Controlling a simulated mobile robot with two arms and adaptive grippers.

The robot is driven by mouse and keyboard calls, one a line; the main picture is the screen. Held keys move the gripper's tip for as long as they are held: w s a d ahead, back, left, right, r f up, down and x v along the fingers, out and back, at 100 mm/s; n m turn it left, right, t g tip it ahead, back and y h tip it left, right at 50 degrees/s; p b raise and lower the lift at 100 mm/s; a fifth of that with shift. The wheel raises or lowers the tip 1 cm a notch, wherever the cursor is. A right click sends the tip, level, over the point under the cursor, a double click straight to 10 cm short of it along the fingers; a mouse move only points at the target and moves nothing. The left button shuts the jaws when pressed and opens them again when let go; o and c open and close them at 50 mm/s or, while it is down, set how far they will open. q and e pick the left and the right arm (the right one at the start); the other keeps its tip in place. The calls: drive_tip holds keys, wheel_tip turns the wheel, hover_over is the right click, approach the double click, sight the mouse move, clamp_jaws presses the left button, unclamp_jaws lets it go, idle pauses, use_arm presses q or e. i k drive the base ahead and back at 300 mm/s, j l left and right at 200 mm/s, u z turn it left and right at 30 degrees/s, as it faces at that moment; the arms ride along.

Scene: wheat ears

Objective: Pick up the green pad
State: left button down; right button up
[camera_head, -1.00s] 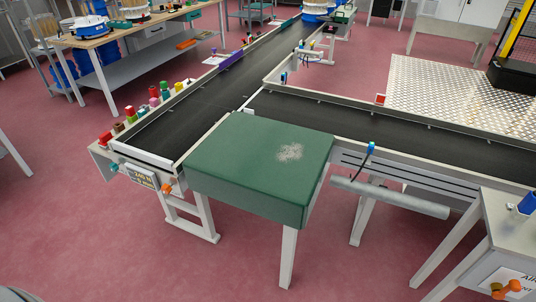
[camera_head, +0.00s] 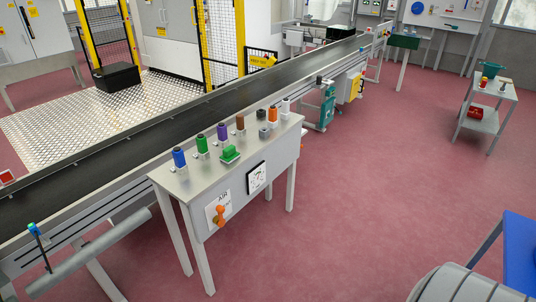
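A small green pad-like piece (camera_head: 229,154) lies on the front part of a grey metal side table (camera_head: 178,176) beside the conveyor. Its fine shape is too small to tell. Neither of my grippers shows in the head view, so no contact with it can be seen.
Several coloured cylinders, including a blue one (camera_head: 179,158) and an orange one (camera_head: 272,115), line the table's rear. A long conveyor (camera_head: 195,119) runs behind it. A blue panel (camera_head: 521,252) stands at lower right. The red floor (camera_head: 350,210) right of the table is clear.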

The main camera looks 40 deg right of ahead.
sight(229, 153)
drive_tip(key=z, duration=0.9)
drive_tip(key=i, duration=0.2)
